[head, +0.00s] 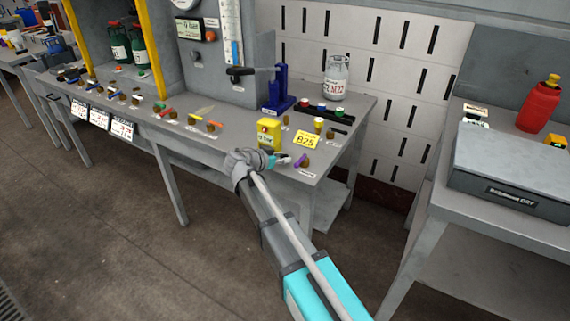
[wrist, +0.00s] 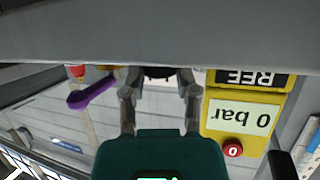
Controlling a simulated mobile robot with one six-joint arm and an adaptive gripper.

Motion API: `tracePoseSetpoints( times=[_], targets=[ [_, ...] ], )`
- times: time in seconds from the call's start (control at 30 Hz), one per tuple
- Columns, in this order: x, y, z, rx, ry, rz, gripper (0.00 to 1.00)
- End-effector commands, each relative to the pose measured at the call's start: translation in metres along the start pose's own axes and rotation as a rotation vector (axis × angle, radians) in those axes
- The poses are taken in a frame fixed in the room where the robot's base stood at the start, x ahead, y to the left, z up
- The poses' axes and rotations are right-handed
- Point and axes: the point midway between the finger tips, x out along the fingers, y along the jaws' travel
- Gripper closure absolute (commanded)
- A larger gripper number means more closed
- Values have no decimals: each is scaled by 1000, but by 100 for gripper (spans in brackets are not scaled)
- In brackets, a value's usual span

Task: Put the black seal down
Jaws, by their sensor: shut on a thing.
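In the wrist view my gripper (wrist: 159,82) has its two fingers closed around a small dark piece, the black seal (wrist: 158,73). Only part of the seal shows between the fingertips, up against a broad grey surface. In the head view my gripper (head: 280,155) is at the front edge of the grey bench (head: 232,133), just in front of the yellow gauge box (head: 268,133). The seal cannot be made out there. The gauge box also shows close beside the fingers in the wrist view (wrist: 240,115), reading 0 bar, with a red button.
A purple-handled item (head: 301,161) lies close to the right of my gripper. A separate table (head: 505,225) stands at the right.

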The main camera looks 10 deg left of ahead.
Motion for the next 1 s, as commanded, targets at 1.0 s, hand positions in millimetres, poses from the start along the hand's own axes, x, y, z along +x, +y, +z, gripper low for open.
tracePoseSetpoints(
  times=[1.0],
  targets=[
    [2, 0, 5, 0, 0, 1, 46]
  ],
)
